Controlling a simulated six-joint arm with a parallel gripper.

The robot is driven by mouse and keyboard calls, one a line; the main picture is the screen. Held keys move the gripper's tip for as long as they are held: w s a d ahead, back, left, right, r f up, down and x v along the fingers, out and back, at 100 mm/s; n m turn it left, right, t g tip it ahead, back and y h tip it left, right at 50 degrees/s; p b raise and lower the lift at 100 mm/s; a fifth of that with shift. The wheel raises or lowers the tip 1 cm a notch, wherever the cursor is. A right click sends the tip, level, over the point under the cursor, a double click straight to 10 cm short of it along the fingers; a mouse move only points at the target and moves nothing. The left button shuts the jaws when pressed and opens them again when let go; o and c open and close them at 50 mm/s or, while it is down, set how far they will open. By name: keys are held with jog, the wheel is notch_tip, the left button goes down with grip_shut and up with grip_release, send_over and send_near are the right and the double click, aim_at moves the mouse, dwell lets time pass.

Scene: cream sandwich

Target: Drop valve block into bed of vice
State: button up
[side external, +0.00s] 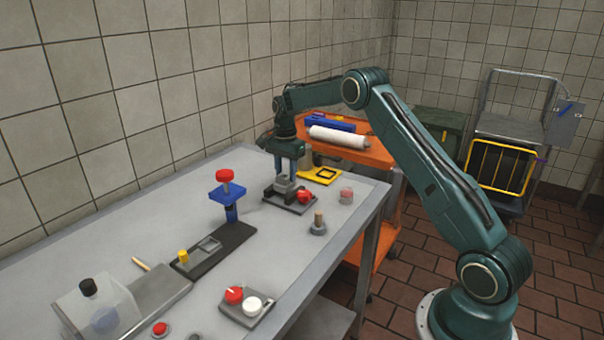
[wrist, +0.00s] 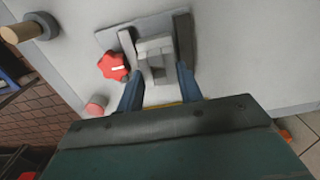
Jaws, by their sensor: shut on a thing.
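The valve block, a light grey block with a slot (wrist: 155,47), is between the two blue fingers of my gripper (wrist: 159,80), which is shut on it. In the wrist view it lies between the two dark upright jaws of the vice (wrist: 185,38). The vice also shows in the side view as a dark base (side external: 290,205) with a red knob (side external: 304,197). There my gripper (side external: 285,173) points down over the vice, with the block (side external: 284,183) low between its jaws. I cannot tell whether the block touches the bed.
A yellow frame (side external: 320,175) lies behind the vice. A pinkish button (side external: 346,196) and a post with a brown top (side external: 318,223) stand to its right and front. A blue clamp with a red knob (side external: 227,190) rises to the left. The table between is clear.

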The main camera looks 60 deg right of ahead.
jog(key=o, duration=1.2)
notch_tip(320, 180, up, 14)
jog(key=shift+f, duration=0.1)
dwell(0.5)
